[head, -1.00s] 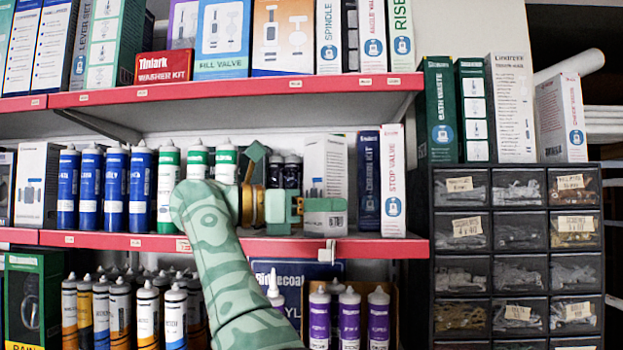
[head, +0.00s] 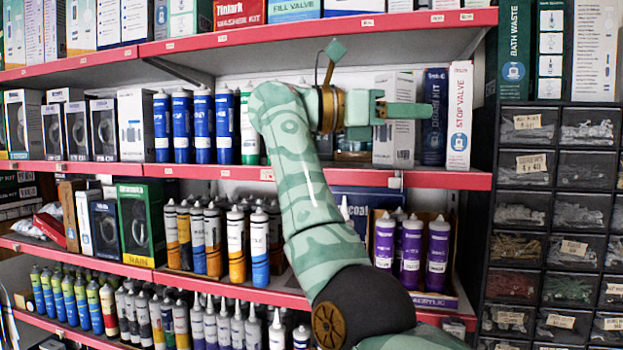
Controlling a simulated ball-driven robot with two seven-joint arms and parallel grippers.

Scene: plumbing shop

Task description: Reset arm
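My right arm, patterned in green, rises from the bottom right in the head view and bends at the middle shelf. My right gripper (head: 408,110) points to the right, above the red edge of that shelf. Its fingers show side-on, in front of a white box (head: 392,150) and close to the dark blue drain kit box (head: 434,120). I cannot tell whether it touches them or how far its fingers are apart. No held object shows. The arm hides part of the row of tubes. My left gripper is not in view.
Blue tubes (head: 182,125) and a white stop valve box (head: 458,115) stand on the middle shelf (head: 225,172). Purple tubes (head: 411,250) and other cartridges (head: 238,243) stand below. Small-parts drawers (head: 527,165) are at the right. The upper shelf (head: 320,32) overhangs the gripper.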

